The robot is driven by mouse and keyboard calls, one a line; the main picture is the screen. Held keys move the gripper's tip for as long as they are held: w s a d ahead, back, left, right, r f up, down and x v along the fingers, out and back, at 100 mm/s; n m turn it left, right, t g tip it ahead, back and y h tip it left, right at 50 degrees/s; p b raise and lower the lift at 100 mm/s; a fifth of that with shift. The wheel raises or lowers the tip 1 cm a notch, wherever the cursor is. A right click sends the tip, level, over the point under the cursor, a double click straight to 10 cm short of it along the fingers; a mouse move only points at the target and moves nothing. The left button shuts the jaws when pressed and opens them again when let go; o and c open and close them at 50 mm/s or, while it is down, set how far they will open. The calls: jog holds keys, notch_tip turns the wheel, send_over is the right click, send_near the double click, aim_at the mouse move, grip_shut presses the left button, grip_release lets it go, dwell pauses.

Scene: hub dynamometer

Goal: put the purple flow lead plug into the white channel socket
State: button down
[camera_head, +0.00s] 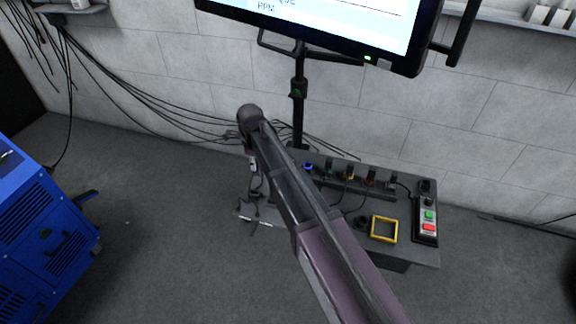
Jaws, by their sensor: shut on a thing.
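My arm crosses the middle of the view, and its wrist hangs down at the left end of the bench. My gripper (255,188) shows only as a small dark shape there, partly behind the arm. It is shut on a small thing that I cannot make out. I see no purple colour on it, and I cannot pick out the purple flow lead plug. A row of sockets with coloured rings stands at the bench's back: blue (308,166), green (329,170), yellow (350,175), red (370,180). A greyish end socket (391,184) may be the white one.
The low grey bench (425,252) carries a yellow square frame (384,229) and a control box (428,215) with green and red buttons. A monitor (340,22) on a stand rises behind. A blue machine (45,235) stands left. Loose black cables hang along the wall.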

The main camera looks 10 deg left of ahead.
jog(key=shift+w+d, duration=0.15)
jog(key=shift+w, duration=1.85)
jog(key=shift+d, duration=0.15)
jog(key=d, duration=0.7)
jog(key=shift+s, duration=0.3)
jog(key=shift+d, duration=0.1)
jog(key=shift+w, duration=0.15)
dwell(0.4)
jog(key=w, duration=0.7)
jog(key=shift+w+d, duration=0.25)
jog(key=shift+d, duration=0.05)
dwell(1.0)
jog(key=shift+f, duration=0.15)
jog(key=shift+f+b, duration=0.3)
jog(key=shift+b, duration=0.2)
